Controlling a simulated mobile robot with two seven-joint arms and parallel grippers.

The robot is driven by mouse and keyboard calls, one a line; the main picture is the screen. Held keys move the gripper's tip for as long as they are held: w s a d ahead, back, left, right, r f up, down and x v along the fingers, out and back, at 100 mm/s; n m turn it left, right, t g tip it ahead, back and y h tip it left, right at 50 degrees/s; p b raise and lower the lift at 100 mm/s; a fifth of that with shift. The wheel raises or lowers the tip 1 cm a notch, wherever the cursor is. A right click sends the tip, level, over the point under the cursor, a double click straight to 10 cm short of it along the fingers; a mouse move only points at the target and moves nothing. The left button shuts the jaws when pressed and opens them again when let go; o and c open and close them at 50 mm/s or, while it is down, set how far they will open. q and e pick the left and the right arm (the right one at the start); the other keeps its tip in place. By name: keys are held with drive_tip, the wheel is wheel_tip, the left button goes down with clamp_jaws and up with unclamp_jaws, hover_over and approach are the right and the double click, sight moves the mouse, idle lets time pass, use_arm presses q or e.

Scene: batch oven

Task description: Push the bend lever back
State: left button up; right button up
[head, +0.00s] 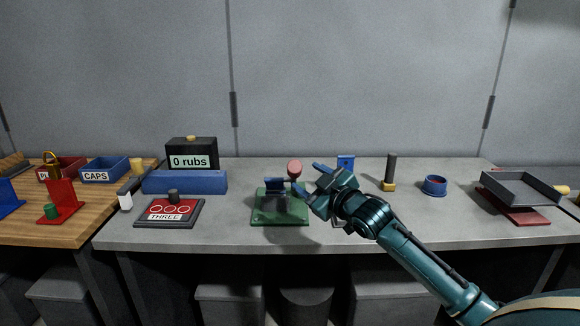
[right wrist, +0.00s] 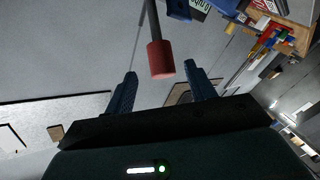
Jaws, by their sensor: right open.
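The bend lever's red knob (head: 295,168) stands up at the green-based bending fixture (head: 270,217) in the middle of the grey bench. A dark blue block (head: 274,184) sits on that fixture. My right gripper (head: 309,179) is open, just right of the knob, and its arm reaches in from the lower right. In the right wrist view the red knob (right wrist: 160,61) on its grey rod (right wrist: 152,20) lies between the lines of the two open fingers (right wrist: 161,85), just beyond their tips. I see no contact. My left gripper is not in view.
Left of the fixture are a red panel marked THREE (head: 168,212) and a long blue block (head: 185,183) before a "0 rubs" display (head: 191,154). To the right are a dark post (head: 391,167), a blue ring cup (head: 434,186) and a grey tray (head: 522,190).

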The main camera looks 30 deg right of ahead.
sight(292, 168)
drive_tip(key=w+p, duration=0.1)
drive_tip(key=w, duration=0.7)
drive_tip(key=shift+a, duration=0.15)
drive_tip(key=shift+c, duration=0.2)
clamp_jaws()
